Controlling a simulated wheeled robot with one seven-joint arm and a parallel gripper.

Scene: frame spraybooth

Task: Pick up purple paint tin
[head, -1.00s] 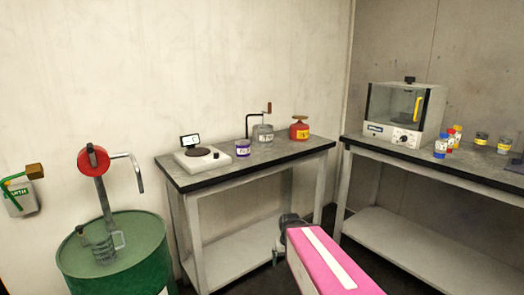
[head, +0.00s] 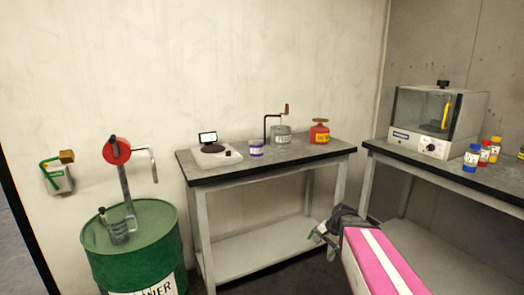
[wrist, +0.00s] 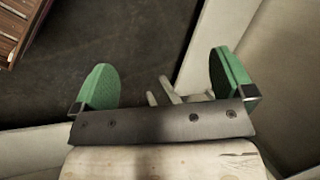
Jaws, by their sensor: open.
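The purple paint tin (head: 256,148) is a small tin with a purple and white label. It stands upright on the grey-topped bench (head: 330,150), between a white scale and a grey can. My gripper (head: 322,232) is low in front of the bench, below its top and to the right of the tin, well apart from it. In the wrist view my gripper (wrist: 165,85) shows two green finger pads spread wide with nothing held between them. The tin is not seen in the wrist view.
A white scale (head: 214,155) stands left of the tin; a grey crank can (head: 281,136) and red can (head: 319,132) stand right. A green drum (head: 135,250) with a pump is at left. A second bench (head: 445,176) holds a glass-fronted oven (head: 437,120) and bottles.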

